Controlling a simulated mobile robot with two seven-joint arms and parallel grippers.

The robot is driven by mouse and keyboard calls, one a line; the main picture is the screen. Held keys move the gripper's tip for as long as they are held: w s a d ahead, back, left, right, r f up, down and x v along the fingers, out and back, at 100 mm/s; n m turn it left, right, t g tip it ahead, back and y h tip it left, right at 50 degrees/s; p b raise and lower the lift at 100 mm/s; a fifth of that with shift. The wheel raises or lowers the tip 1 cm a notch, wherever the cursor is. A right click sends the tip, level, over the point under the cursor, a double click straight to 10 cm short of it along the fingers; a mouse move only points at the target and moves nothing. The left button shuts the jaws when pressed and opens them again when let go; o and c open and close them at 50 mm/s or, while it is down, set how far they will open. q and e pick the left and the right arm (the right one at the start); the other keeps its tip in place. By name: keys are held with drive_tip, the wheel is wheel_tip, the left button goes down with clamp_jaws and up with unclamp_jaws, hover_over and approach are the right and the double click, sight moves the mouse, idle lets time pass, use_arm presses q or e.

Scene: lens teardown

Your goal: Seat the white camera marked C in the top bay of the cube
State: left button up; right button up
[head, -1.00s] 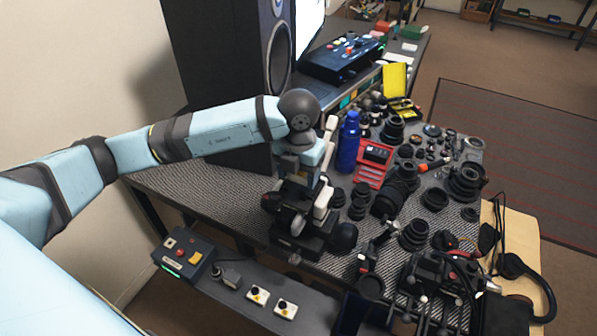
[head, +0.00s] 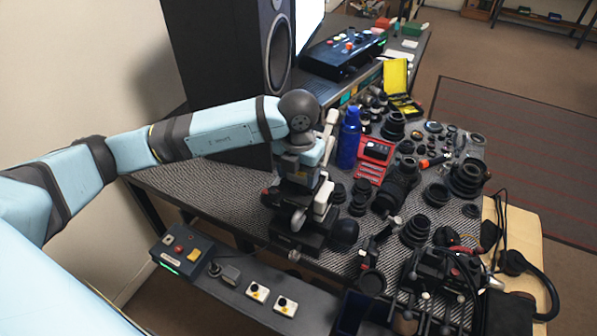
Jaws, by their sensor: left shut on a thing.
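My left gripper (head: 297,212) points down at the dark and white device on the table. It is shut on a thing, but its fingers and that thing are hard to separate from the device. I cannot make out the cube or its top bay. My right gripper is not in view.
A control box (head: 181,251) and a grey part (head: 229,273) sit left of the cameras. A dark blue bin (head: 360,312) is to their right. A blue bottle (head: 349,139), a red case (head: 375,160) and several lenses crowd the table. The table's left part is clear.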

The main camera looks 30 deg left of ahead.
use_arm(q)
drive_tip(key=shift+f+b, duration=0.45)
idle(0.3)
drive_tip(key=o, duration=1)
wheel_tip(320, 180, up, 14)
drive_tip(key=shift+f+b, duration=0.1)
drive_tip(key=shift+b, duration=0.25)
